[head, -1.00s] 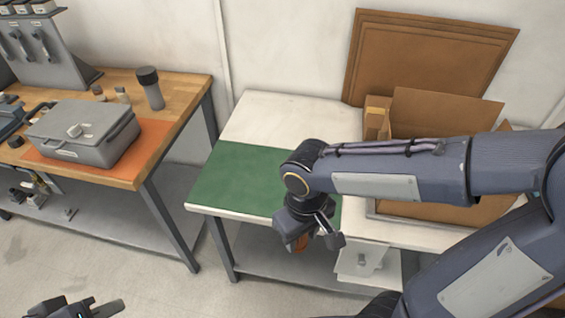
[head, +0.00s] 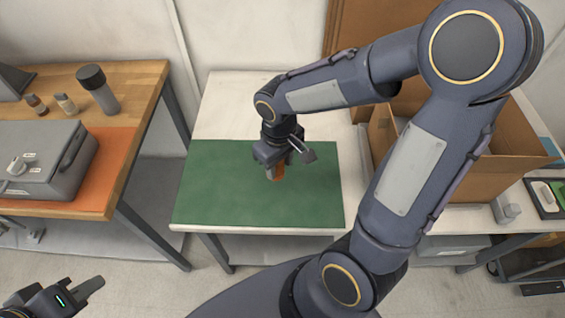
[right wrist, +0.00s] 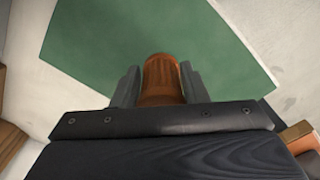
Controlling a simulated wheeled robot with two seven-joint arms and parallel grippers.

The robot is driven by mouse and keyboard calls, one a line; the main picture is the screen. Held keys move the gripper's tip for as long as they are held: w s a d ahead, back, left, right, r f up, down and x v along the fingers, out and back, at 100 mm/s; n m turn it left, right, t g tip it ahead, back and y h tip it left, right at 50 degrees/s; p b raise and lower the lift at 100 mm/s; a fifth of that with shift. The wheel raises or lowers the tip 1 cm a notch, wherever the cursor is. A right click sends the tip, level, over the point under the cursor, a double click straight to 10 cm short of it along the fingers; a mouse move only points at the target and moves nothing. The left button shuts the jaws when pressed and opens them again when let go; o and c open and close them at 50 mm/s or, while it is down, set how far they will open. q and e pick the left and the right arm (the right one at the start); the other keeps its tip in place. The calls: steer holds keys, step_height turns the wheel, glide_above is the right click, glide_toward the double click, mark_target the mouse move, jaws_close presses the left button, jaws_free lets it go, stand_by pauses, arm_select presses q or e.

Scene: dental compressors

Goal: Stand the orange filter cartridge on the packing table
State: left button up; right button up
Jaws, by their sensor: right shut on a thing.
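The orange filter cartridge (right wrist: 161,80) is between the two fingers of my right gripper (right wrist: 158,90), which is shut on it. In the head view the cartridge (head: 279,171) shows below the right gripper (head: 283,160), over the green mat on the white packing table (head: 232,108). I cannot tell whether its lower end touches the mat. My left gripper (head: 84,292) is at the lower left, over the floor and away from the tables. Its two fingers are not clearly separated in the picture.
The green mat (head: 215,190) is otherwise clear. An open cardboard box (head: 510,170) stands on the right of the table. A wooden bench at left holds a grey case (head: 40,160) on an orange mat and a dark-capped cylinder (head: 98,90).

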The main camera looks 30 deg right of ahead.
steer(key=w+d+f, duration=0.1)
steer(key=f, duration=0.1)
steer(key=w+d+f, duration=0.2)
steer(key=f, duration=0.1)
steer(key=shift+w+d+f, duration=0.2)
steer(key=shift+w+f, duration=0.15)
steer(key=shift+w, duration=0.05)
steer(key=shift+w+d+f, duration=0.15)
steer(key=shift+f, duration=1.65)
steer(key=shift+f, duration=0.2)
steer(key=o, duration=1)
steer(key=shift+r, duration=0.1)
